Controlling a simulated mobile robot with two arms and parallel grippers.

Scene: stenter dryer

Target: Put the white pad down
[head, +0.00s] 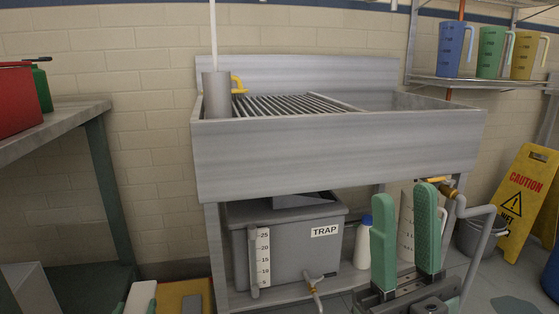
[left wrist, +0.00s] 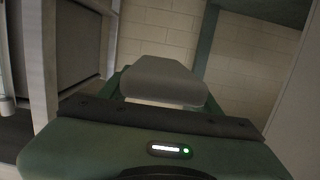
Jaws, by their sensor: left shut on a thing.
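The white pad (head: 141,298) shows at the bottom edge of the head view, cut off by the frame. In the left wrist view the pad (left wrist: 165,80) looks grey in the shade and spans the space ahead of the camera. My left gripper (left wrist: 160,103) is shut on it; its fingers are mostly hidden by the pad. In the head view only a bit of green beside the pad shows of this gripper. My right gripper (head: 406,235) points up at the lower right, its two green fingers apart with nothing between them.
A steel sink (head: 335,150) with a rack stands ahead, over a grey trap box (head: 280,240). A bench (head: 60,125) with a red can (head: 18,98) is at left. A yellow item (head: 180,290) lies low near the pad. A caution sign (head: 525,190) stands at right.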

